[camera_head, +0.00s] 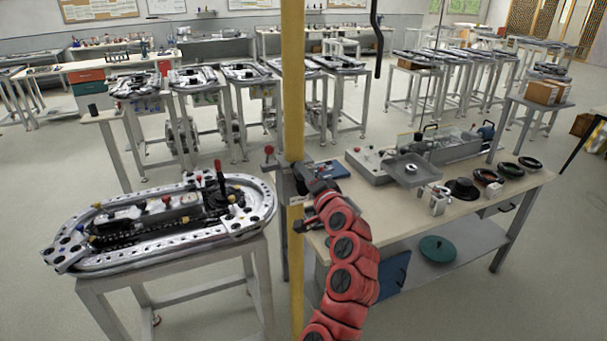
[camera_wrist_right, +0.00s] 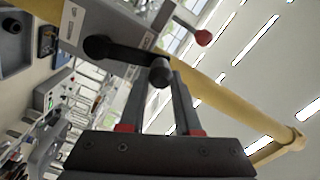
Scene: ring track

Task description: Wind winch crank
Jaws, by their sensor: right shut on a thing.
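The winch (camera_wrist_right: 103,30) is a grey metal box fixed to a yellow post (camera_head: 292,90). In the right wrist view its black crank (camera_wrist_right: 128,54) runs from a round hub to a dark handle knob (camera_wrist_right: 160,74). My right gripper (camera_wrist_right: 165,84) has its two grey fingers closed on this knob. A lever with a red ball (camera_wrist_right: 203,38) sticks out from the winch; the red ball also shows left of the post in the head view (camera_head: 268,150). In the head view my right gripper (camera_head: 304,178) is at the winch, and my red arm partly hides it. My left gripper does not show.
A ring track (camera_head: 160,222) on a stand is left of the post. A workbench (camera_head: 450,214) with a grey machine (camera_head: 440,150) and several dark rings is at the right. More track tables stand behind. Open floor (camera_head: 60,180) lies at the left.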

